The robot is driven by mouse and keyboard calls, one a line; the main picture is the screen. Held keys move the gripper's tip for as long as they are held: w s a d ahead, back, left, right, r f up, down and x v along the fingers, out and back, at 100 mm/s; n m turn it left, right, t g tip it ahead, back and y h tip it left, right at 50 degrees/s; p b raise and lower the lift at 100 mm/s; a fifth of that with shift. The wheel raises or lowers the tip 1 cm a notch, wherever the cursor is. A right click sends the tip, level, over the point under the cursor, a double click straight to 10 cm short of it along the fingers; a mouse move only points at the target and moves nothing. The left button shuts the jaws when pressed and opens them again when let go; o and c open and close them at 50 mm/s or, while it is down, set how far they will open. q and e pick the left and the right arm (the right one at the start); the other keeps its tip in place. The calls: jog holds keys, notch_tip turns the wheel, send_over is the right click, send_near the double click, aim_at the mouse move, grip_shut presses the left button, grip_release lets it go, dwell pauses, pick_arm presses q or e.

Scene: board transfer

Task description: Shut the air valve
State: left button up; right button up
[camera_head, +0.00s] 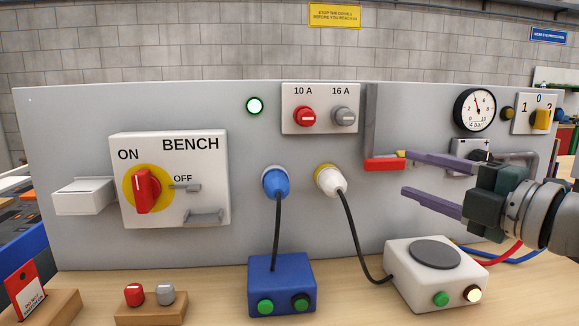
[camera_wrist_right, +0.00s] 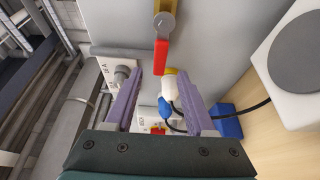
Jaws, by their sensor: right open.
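The air valve shows as a red lever (camera_head: 384,164) on the grey panel, with a small yellow part at its right end. In the head view the lever lies level. In the right wrist view the red lever (camera_wrist_right: 161,58) hangs from a round grey hub (camera_wrist_right: 165,23) on a yellow body. My right gripper (camera_head: 404,174) is open and empty, with its purple fingers just right of the lever and pointing left. In the right wrist view its fingertips (camera_wrist_right: 161,80) spread to either side of the lever's lower end; contact cannot be told. My left gripper is not in view.
A grey pipe (camera_head: 371,120) runs up behind the lever. A pressure gauge (camera_head: 475,109) sits above right. White (camera_head: 331,180) and blue (camera_head: 276,181) plugs with black cables lie left. The bench switch (camera_head: 145,190) is farther left. A white hotplate box (camera_head: 435,272) stands below the gripper.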

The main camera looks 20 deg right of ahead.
aim_at(385, 166)
jog(key=w, duration=0.5)
jog(key=w+a, duration=0.1)
jog(key=w, duration=0.1)
jog(key=shift+w+a, duration=0.1)
jog(key=shift+w, duration=0.1)
jog(key=shift+c, duration=0.2)
grip_shut()
dwell(1.0)
